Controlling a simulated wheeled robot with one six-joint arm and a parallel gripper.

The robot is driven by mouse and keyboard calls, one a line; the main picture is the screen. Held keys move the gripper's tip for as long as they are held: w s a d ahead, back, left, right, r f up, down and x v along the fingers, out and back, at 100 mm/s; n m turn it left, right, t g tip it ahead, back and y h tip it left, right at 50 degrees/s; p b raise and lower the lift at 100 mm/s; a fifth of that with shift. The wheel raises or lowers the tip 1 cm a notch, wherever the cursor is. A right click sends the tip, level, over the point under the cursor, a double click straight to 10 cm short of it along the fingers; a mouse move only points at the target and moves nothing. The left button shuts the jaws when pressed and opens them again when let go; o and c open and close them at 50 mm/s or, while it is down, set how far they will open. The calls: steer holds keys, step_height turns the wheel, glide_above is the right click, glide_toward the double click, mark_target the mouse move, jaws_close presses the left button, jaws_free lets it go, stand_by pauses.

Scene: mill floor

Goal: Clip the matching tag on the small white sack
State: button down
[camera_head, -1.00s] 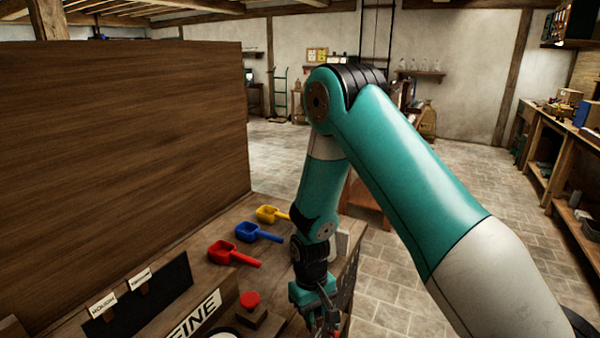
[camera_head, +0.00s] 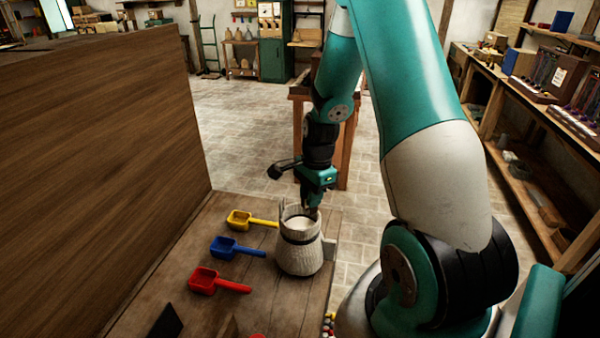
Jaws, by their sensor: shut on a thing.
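The small white sack (camera_head: 300,257) stands upright and open on the wooden bench, with pale contents at its mouth and a dark band around its upper part. My gripper (camera_head: 312,211) points down at the far right of the sack's rim. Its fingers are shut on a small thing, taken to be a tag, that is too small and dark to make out. I cannot tell whether it touches the rim or which marking it bears. The tag board is mostly out of view.
Yellow (camera_head: 240,219), blue (camera_head: 224,247) and red (camera_head: 204,281) scoops lie left of the sack. A tall wooden panel (camera_head: 95,170) bounds the bench on the left. A small pale block (camera_head: 330,250) is right beside the sack. Small coloured pieces (camera_head: 328,325) lie at the front right.

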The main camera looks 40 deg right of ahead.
steer(key=shift+w+d+r, duration=0.1)
steer(key=b, duration=0.4)
glide_above(309, 228)
steer(key=shift+d+f, duration=0.15)
steer(key=shift+f, duration=1.05)
steer(key=shift+d+f, duration=0.15)
steer(key=shift+f, duration=1.05)
steer(key=shift+r, duration=0.1)
steer(key=shift+a, duration=0.15)
steer(key=shift+f+b, duration=1.2)
steer(key=shift+f, duration=0.75)
steer(key=c, duration=1)
jaws_free()
